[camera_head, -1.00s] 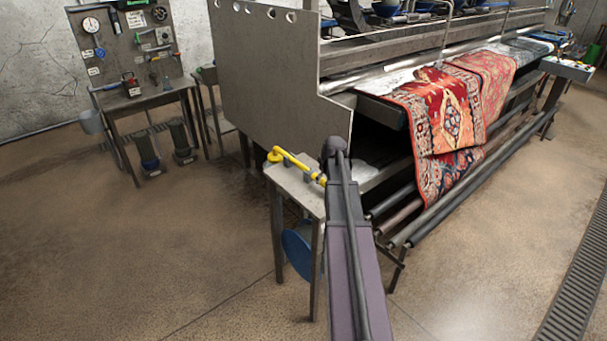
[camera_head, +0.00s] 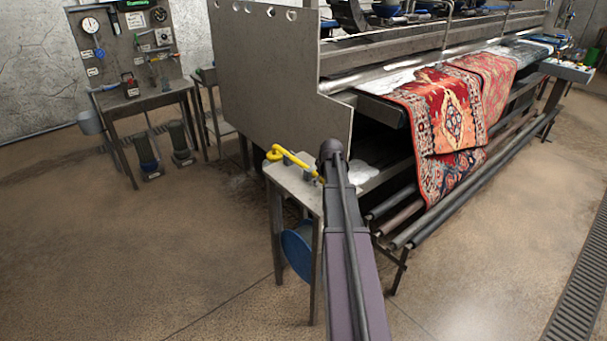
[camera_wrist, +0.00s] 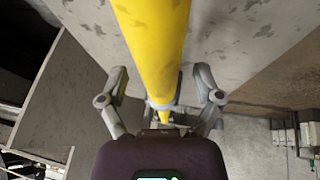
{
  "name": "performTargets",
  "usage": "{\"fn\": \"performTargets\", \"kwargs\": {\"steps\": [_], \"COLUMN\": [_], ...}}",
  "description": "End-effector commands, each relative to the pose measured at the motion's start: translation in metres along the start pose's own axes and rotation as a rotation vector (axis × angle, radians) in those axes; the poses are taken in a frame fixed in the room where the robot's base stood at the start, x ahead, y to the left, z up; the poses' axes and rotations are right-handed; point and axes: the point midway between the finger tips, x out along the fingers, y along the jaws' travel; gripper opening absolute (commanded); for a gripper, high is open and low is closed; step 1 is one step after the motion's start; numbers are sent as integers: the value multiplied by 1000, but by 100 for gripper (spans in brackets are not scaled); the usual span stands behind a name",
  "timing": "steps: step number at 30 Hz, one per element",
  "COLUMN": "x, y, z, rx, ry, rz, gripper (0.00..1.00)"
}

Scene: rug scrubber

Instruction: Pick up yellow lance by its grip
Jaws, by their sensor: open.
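The yellow lance (camera_head: 296,160) lies on a small grey table (camera_head: 283,174) at the front corner of the machine, its curved end to the left. My arm hides its right end in the head view. In the wrist view, the lance (camera_wrist: 150,40) runs down the middle, large and close, with a grey collar near its lower part. My gripper (camera_wrist: 158,88) is open, with one finger on each side of the lance. I see no clear contact. My gripper is hidden behind my arm in the head view.
A large grey machine (camera_head: 270,80) with a red patterned rug (camera_head: 450,110) stands just behind the table. A blue disc (camera_head: 297,254) is under the table. A workbench (camera_head: 150,100) stands at the back left. The floor at the left is clear.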

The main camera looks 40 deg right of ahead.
Motion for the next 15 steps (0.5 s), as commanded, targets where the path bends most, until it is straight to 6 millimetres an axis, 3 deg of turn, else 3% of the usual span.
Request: {"fn": "performTargets", "kwargs": {"steps": [4,15], "x": [8,8], "y": [0,0], "z": [0,0], "rx": [0,0], "ry": [0,0], "rz": [0,0], "gripper": [83,83]}}
